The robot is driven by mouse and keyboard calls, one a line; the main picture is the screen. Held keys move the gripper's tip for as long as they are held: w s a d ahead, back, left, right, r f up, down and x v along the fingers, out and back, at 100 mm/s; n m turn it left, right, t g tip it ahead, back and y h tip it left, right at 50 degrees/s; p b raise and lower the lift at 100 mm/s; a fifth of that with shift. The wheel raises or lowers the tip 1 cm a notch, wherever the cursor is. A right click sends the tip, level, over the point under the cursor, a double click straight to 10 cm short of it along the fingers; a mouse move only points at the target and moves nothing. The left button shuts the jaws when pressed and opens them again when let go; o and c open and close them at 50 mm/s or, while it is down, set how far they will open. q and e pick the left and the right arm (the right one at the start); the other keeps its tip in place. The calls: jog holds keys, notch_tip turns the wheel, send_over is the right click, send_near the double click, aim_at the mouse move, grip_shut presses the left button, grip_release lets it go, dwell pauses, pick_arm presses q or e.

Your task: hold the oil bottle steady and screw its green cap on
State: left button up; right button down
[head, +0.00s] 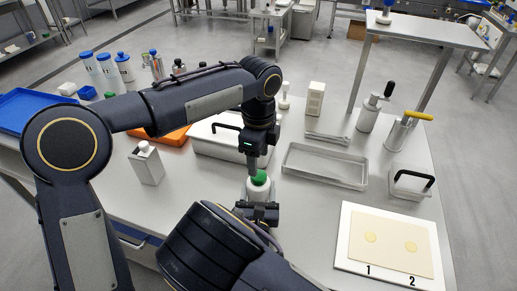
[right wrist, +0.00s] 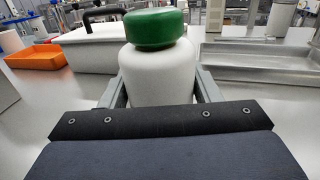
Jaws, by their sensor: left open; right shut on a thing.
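The white oil bottle (head: 257,191) stands upright on the table, and it fills the middle of the right wrist view (right wrist: 158,76). Its green cap (head: 260,177) sits on top of the bottle; in the right wrist view the cap (right wrist: 160,28) looks slightly tilted and off to the left. My right gripper (head: 262,209) is shut on the bottle's body, with its fingers (right wrist: 158,92) on both sides. My left gripper (head: 254,166) is open and points down above the cap. Its fingers do not show in the right wrist view, and its arm hides part of the table.
A white lidded box (head: 230,145) with a black handle and an orange tray (head: 174,137) lie behind the bottle. A grey metal tray (head: 325,166) is to the right. A white board (head: 345,250) with dough lies front right. A square white bottle (head: 146,165) stands left.

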pick_arm(q)
jog(key=n, duration=0.5)
jog(key=shift+r, duration=0.15)
jog(key=n, duration=0.3)
jog(key=shift+r, duration=0.1)
jog(key=n, duration=0.5)
jog(key=shift+r, duration=0.15)
jog(key=n, duration=0.2)
jog(key=shift+n, duration=0.4)
jog(key=n, duration=0.4)
jog(key=shift+r+n, duration=0.2)
jog(key=shift+n, duration=0.2)
jog(key=n, duration=0.2)
jog(key=shift+r+n, duration=0.1)
jog(key=shift+n, duration=0.3)
jog(key=n, duration=0.4)
jog(key=shift+r, duration=0.1)
jog(key=n, duration=0.4)
jog(key=shift+r+n, duration=0.15)
jog(key=shift+n, duration=0.25)
